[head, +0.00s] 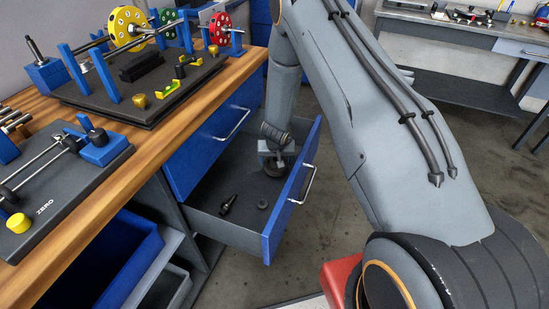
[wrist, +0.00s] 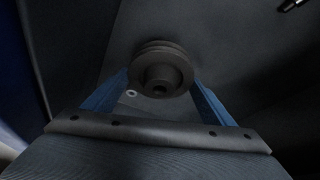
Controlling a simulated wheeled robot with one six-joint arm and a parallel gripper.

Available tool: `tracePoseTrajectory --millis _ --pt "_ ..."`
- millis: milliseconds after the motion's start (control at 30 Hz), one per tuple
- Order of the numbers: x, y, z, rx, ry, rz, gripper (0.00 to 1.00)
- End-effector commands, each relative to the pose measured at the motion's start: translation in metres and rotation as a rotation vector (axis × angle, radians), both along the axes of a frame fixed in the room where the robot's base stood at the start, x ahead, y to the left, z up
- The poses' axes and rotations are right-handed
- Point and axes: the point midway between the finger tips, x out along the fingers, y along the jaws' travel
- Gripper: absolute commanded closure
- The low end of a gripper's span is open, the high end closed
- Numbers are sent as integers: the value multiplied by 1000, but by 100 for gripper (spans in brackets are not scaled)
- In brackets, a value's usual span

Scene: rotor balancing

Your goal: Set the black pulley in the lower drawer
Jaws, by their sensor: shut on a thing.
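The black pulley (wrist: 162,62), a dark grooved disc with a hub, sits between the blue fingers of my gripper (wrist: 160,88) in the wrist view. In the head view my gripper (head: 275,158) reaches down inside the open lower drawer (head: 272,238). The pulley (head: 275,171) shows there below the fingers, near the drawer's far end. I cannot tell whether it touches the drawer floor. My gripper is shut on the pulley.
A dark fitting (head: 228,204) and a small round dark part (head: 262,205) lie in the nearer half of the drawer. The upper drawer (head: 212,145) above is shut. The wooden bench (head: 115,175) carries a rotor stand (head: 150,85) and a ZERO-marked fixture (head: 75,195).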

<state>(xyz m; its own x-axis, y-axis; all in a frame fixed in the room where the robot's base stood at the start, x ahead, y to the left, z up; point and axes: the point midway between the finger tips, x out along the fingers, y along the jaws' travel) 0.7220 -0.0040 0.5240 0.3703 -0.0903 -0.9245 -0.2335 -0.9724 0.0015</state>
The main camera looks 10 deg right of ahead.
Motion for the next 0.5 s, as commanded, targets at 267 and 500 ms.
tracePoseTrajectory --millis 267,500 --pt "1 0 -26 -1 -3 1 85" --pt "3 0 -40 -1 -6 -1 85"
